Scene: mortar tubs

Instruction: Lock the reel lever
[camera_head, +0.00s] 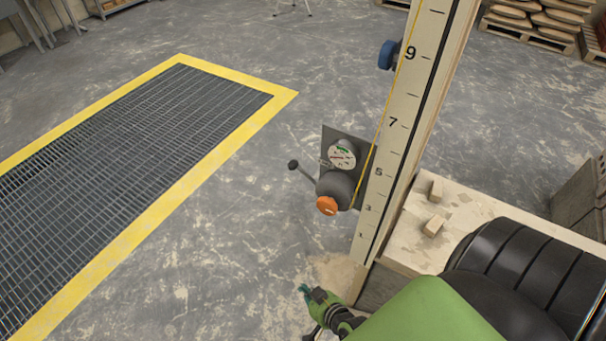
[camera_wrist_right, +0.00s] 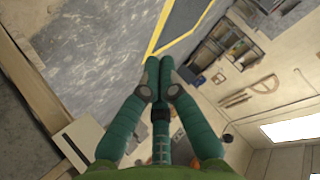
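The reel (camera_head: 334,188) is a dark grey drum on a dark plate fixed to the upright measuring post. Its lever (camera_head: 304,172) sticks out to the upper left and ends in a dark knob (camera_head: 293,165). An orange knob (camera_head: 327,206) sits on the reel's front, and a round printed dial (camera_head: 342,154) is above it. My right gripper (camera_head: 308,293) is low in the head view, below the reel and apart from it. In the right wrist view its teal fingers (camera_wrist_right: 159,62) are together with nothing seen between them. My left gripper is not in view.
The numbered post (camera_head: 384,185) carries a yellow line and a blue knob (camera_head: 387,55). A wooden platform (camera_head: 470,216) with small wood blocks is at its right. A yellow-edged floor grate (camera_head: 130,125) lies left. The floor between grate and reel is clear.

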